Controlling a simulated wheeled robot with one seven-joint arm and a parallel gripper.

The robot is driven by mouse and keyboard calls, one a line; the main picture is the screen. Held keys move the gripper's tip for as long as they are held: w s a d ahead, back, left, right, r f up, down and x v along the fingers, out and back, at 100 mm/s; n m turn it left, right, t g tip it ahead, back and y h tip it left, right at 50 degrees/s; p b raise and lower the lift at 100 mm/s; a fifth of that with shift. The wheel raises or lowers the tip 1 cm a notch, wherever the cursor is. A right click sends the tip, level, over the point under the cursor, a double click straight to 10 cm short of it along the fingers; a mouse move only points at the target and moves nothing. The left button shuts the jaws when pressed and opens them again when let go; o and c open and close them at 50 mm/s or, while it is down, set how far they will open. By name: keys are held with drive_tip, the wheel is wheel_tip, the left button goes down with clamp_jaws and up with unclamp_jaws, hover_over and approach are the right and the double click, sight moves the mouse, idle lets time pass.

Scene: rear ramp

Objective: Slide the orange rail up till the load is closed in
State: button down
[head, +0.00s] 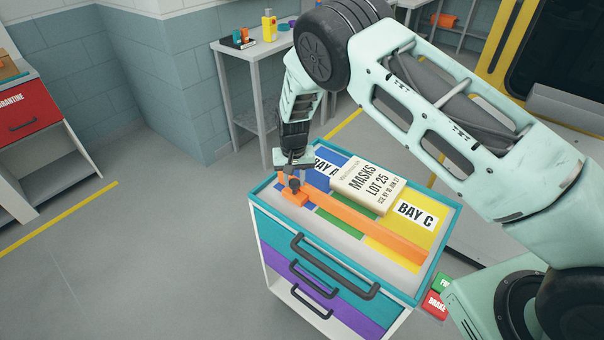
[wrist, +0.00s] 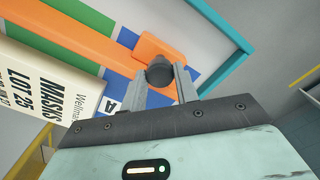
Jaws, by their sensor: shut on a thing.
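The orange rail (head: 372,233) lies across the top of the teal-rimmed cart, along its near side. It also shows in the wrist view (wrist: 98,38). Its left end has a wider block with a dark round knob (wrist: 160,71). My gripper (head: 293,181) points down at that end and is shut on the knob, with one finger on each side in the wrist view (wrist: 163,82). The load is a cream box marked MASKS LOT 25 (head: 368,184), lying flat beyond the rail. A strip of coloured surface shows between box and rail, so they are apart.
The cart top has a raised teal rim (head: 446,236) and blue, green and yellow areas; a BAY C label (head: 415,215) lies on the yellow. Drawer handles (head: 335,268) stick out in front. A grey side table (head: 252,52) stands behind. Floor at left is clear.

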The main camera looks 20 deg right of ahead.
drive_tip(key=c, duration=1.1)
unclamp_jaws()
drive_tip(key=shift+o, duration=0.2)
drive_tip(key=shift+r, duration=0.15)
wheel_tip(320, 180, up, 17)
drive_tip(key=b, duration=0.5)
drive_tip(key=shift+r, duration=0.1)
